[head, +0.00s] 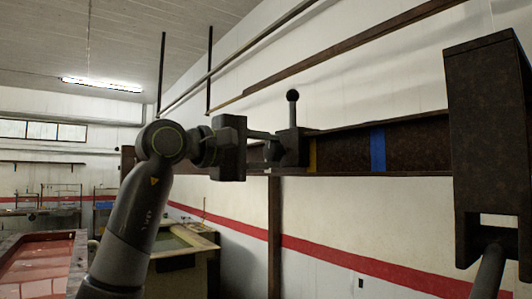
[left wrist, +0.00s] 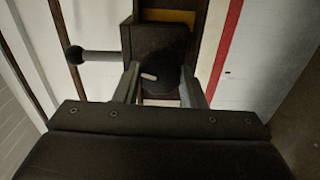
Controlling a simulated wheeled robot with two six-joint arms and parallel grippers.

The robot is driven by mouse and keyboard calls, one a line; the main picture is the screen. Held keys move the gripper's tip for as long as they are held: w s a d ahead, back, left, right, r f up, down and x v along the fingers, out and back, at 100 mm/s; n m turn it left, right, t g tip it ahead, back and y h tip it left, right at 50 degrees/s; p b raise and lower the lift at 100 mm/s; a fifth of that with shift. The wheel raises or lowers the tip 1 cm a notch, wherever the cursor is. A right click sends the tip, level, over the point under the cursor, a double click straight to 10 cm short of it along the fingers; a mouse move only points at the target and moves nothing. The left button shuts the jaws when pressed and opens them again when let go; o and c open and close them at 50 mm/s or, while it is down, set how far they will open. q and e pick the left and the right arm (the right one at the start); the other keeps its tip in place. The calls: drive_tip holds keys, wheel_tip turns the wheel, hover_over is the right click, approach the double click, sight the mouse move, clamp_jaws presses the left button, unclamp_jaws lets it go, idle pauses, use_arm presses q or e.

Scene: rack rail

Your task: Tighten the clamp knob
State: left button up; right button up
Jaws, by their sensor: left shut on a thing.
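The clamp knob (head: 272,152) is dark and round, on the clamp's left side. In the left wrist view the knob (left wrist: 158,80) shows a short white mark, slightly tilted. My left gripper (head: 268,143) comes from the left and is shut on the knob, with one finger on each side (left wrist: 160,88). The knob's far side is hidden. My right gripper is not in view.
The rail carries a yellow band (head: 312,155) beside the clamp and a blue band (head: 378,149) farther right. A large dark block with a slot (head: 488,130) hangs close at the right. A dark post (head: 275,235) stands below the rail.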

use_arm(q)
drive_tip(key=m, duration=0.5)
drive_tip(key=shift+m, duration=0.3)
drive_tip(key=m, duration=0.4)
drive_tip(key=shift+f+m, duration=0.1)
drive_tip(key=shift+m, duration=0.3)
drive_tip(key=o, duration=1)
drive_tip(key=shift+s+a, duration=0.1)
